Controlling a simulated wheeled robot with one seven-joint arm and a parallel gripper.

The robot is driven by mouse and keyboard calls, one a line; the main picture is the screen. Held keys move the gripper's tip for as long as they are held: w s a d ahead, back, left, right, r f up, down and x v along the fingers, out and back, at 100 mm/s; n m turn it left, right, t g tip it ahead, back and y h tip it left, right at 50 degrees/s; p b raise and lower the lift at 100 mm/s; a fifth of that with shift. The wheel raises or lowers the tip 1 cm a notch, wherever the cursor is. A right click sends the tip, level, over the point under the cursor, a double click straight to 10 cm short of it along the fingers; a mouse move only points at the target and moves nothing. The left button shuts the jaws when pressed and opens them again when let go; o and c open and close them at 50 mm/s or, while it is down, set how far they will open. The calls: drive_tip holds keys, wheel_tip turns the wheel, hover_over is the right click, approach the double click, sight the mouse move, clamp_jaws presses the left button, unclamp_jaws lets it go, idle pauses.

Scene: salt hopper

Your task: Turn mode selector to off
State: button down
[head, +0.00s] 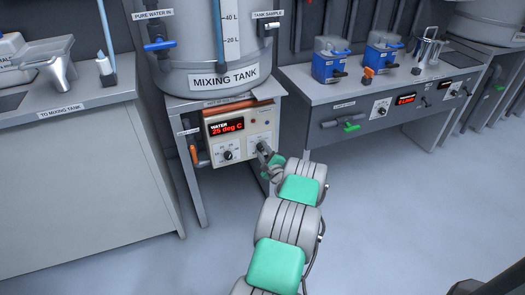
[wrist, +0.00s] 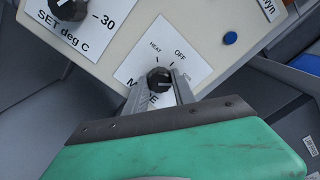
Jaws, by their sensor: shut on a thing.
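The mode selector (wrist: 159,77) is a black round knob on a white label plate (wrist: 139,66) marked HEAT and OFF, with MODE partly covered below. In the head view the plate (head: 257,138) is at the lower right of the tank's control panel. My gripper (wrist: 161,84) has one grey finger on each side of the knob and is shut on it. In the head view my gripper (head: 267,156) reaches the panel and hides part of the knob. The right finger partly covers a third marking. I cannot clearly tell where the knob points.
The set-temperature knob (wrist: 66,8) sits to the left on the same panel, and a blue button (wrist: 230,38) to the right. The display (head: 227,129) reads water 25 deg C. The mixing tank (head: 215,83) stands above. Open floor lies right of my arm.

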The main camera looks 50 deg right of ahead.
drive_tip(key=shift+f+n+b, duration=0.15)
drive_tip(key=shift+n+b, duration=0.25)
drive_tip(key=shift+b, duration=0.1)
drive_tip(key=n+b, duration=0.3)
drive_tip(key=shift+f+n, duration=0.1)
drive_tip(key=shift+n, duration=0.3)
drive_tip(key=n+b, duration=0.4)
drive_tip(key=n, duration=0.1)
drive_tip(key=shift+r+b, duration=0.2)
drive_tip(key=shift+b, duration=0.1)
drive_tip(key=c, duration=1)
unclamp_jaws()
drive_tip(key=shift+c, duration=0.2)
drive_tip(key=p+v, duration=0.1)
drive_tip(key=v, duration=0.6)
drive_tip(key=shift+s+a+p, duration=0.2)
drive_tip(key=shift+s+p, duration=0.1)
